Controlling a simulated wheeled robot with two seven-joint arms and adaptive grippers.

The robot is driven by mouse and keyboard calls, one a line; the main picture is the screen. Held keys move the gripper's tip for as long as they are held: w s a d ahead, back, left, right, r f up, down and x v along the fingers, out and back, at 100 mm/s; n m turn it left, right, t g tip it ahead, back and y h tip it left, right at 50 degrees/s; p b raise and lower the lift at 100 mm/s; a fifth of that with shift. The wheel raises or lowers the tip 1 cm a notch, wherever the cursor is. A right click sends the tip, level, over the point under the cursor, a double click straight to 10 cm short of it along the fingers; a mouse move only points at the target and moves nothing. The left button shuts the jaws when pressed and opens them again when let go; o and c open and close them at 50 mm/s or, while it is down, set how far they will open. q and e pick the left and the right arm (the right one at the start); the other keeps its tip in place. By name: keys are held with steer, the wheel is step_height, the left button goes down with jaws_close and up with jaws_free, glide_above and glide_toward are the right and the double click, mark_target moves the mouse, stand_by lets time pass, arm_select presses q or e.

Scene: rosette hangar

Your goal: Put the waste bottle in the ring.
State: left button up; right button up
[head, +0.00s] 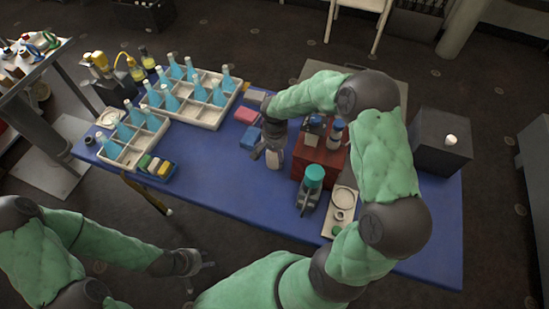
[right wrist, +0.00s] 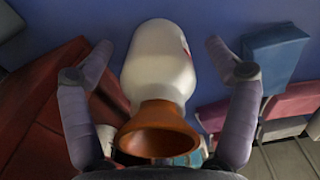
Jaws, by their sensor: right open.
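The waste bottle (right wrist: 160,70) is white with an orange funnel (right wrist: 158,130) at its mouth, seen in the right wrist view. My right gripper is open, with one finger on each side of the bottle and gaps between. A pale tray (head: 331,228) with ring shapes (head: 345,197) lies right of the bottle; I cannot tell which ring is meant. My left gripper (head: 200,274) is open and empty in front of the table.
A red box (head: 310,165) stands right of the bottle, with bottles on top. A teal-capped item (head: 313,177) stands before it. Flask crates (head: 205,116) fill the far left. The blue table front is clear.

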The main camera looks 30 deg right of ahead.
steer(key=shift+r, duration=0.1)
steer(key=shift+c, duration=0.3)
steer(key=c, duration=1.4)
steer(key=shift+r, duration=0.1)
steer(key=shift+r, duration=0.2)
step_height(320, 180, up, 3)
steer(key=shift+r+p, duration=0.1)
steer(key=shift+p, duration=0.6)
steer(key=s+a+r+p, duration=0.1)
steer(key=s+r, duration=0.2)
steer(key=s, duration=0.1)
steer(key=s+a+r+p, duration=0.2)
steer(key=s+r, duration=0.1)
steer(key=s, duration=0.1)
steer(key=s+a+r+p, duration=0.1)
steer(key=s+a+r, duration=0.1)
steer(key=s, duration=0.3)
steer(key=shift+a+r, duration=0.1)
steer(key=shift+r, duration=0.5)
